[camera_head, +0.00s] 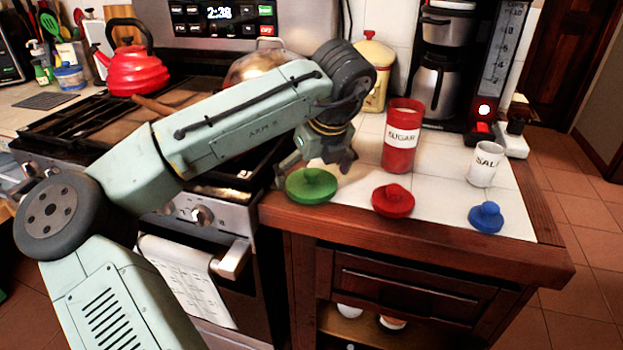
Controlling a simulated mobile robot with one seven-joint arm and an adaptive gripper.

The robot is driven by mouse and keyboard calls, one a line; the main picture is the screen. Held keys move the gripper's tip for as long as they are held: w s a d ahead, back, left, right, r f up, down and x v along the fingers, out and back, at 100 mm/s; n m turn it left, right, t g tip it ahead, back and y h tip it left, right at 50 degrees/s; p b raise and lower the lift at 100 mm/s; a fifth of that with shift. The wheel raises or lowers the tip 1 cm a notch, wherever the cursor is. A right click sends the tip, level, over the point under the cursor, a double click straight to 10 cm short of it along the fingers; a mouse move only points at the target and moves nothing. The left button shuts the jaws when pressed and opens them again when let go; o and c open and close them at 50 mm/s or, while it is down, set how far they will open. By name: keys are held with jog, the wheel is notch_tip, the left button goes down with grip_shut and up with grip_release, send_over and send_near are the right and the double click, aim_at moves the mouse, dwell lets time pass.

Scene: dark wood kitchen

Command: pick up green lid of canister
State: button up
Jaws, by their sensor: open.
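The green lid (311,187) lies flat near the front left corner of the white tiled counter, with its round knob up. My gripper (318,168) is open just above and behind the green lid, pointing down. I cannot tell whether its fingers touch the lid. The canister belonging to the green lid is not clearly in view; my arm and wrist cover part of the counter behind it.
A red lid (393,201) and a blue lid (486,217) lie to the right. Behind them stand a red SUGAR canister (401,150) and a white SALT canister (485,168). A yellow canister (373,75), a coffee maker (437,75) and the stove (200,205) are nearby.

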jog(key=shift+f, duration=0.2)
jog(key=c, duration=1.1)
jog(key=shift+c, duration=0.4)
jog(key=shift+c, duration=0.2)
